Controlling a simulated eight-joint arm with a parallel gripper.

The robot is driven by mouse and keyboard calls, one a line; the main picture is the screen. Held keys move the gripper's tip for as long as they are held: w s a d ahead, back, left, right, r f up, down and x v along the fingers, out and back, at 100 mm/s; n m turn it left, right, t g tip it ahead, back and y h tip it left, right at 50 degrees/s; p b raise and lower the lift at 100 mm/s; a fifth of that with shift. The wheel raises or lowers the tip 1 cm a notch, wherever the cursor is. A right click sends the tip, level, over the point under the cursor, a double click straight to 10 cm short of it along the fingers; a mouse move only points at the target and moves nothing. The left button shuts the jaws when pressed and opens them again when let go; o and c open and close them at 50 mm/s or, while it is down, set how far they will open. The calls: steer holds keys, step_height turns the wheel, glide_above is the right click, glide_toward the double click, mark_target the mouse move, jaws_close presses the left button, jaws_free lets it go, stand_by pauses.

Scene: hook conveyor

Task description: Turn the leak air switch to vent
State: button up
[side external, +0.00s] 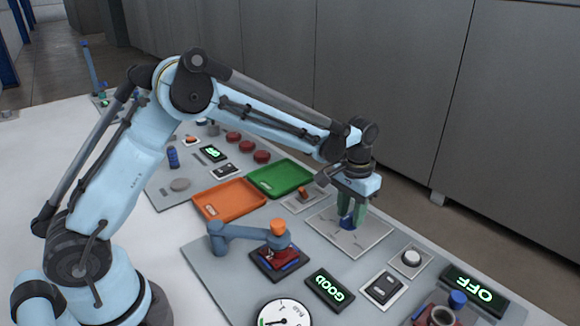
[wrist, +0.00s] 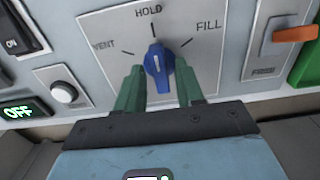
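The leak air switch is a blue knob (wrist: 158,72) on a light grey square plate (wrist: 100,75), labelled VENT at left, HOLD at top and FILL at right in the wrist view. Its white mark points up toward HOLD. My gripper (wrist: 159,68) has its two green fingers open, one on each side of the knob. Whether either finger touches the knob I cannot tell. In the side external view the knob (side external: 347,222) is partly hidden under my gripper (side external: 352,212), which comes down from above onto the plate (side external: 325,238).
A white push button (side external: 411,258) and a green OFF display (side external: 474,290) lie to the right of the plate. An orange switch (wrist: 295,34) sits beside it. A green tray (side external: 280,178) and an orange tray (side external: 229,200) lie to the left. A blue-grey arm-like fixture (side external: 245,232) stands in front.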

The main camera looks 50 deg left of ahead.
jaws_close()
steer(key=shift+n, duration=0.3)
steer(key=n, duration=0.5)
steer(key=shift+n, duration=0.3)
steer(key=n, duration=0.5)
steer(key=shift+n, duration=0.3)
steer(key=shift+o, duration=0.9)
jaws_free()
steer(key=shift+r, duration=0.15)
